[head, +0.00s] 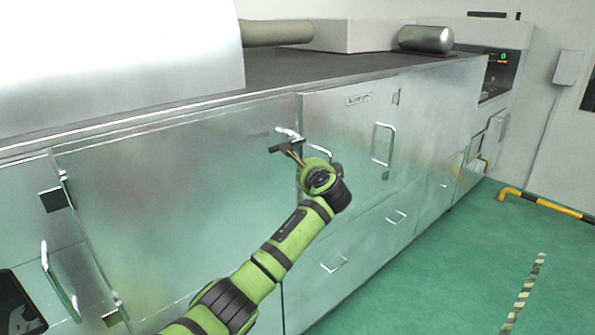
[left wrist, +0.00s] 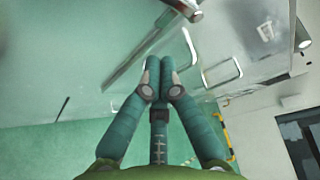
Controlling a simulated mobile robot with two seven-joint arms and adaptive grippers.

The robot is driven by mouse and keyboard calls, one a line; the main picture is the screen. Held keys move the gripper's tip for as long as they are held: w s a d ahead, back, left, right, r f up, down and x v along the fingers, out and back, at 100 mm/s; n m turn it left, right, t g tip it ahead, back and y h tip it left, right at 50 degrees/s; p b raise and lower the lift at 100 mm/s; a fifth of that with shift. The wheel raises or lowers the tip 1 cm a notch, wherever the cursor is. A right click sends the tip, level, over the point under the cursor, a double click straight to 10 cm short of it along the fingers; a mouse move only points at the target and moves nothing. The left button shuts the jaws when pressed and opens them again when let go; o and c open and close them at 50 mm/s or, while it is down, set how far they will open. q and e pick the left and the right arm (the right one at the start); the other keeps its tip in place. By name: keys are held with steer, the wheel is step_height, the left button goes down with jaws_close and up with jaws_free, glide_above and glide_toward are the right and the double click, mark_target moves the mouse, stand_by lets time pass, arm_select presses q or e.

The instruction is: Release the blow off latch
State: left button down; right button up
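A small silver latch-like handle (head: 290,133) sits near the upper right corner of the large metal front panel (head: 170,190). I cannot tell for certain that it is the blow off latch. My left gripper (head: 287,149) is just below and in front of it in the head view; whether they touch is unclear. In the left wrist view, the fingers of my left gripper (left wrist: 167,62) converge with their tips together and nothing visible between them. A shiny metal fitting with a dark end (left wrist: 182,8) lies beyond the tips at the top. My right gripper is not in view.
A cabinet door with an upright handle (head: 382,144) is to the right of the gripper. Drawer pulls (head: 334,263) stick out lower down. A silver cylinder (head: 426,39) lies on the dark top. The green floor (head: 440,270) at right is open, with a yellow-black barrier (head: 540,201) beyond.

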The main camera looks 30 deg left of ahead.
arm_select(q)
steer(key=s+d+r, duration=0.1)
steer(key=s+d+r+b, duration=0.1)
steer(key=shift+d+r, duration=0.1)
steer(key=shift+d, duration=0.3)
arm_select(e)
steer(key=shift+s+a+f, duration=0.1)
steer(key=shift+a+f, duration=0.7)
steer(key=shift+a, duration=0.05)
arm_select(q)
steer(key=shift+w, duration=0.1)
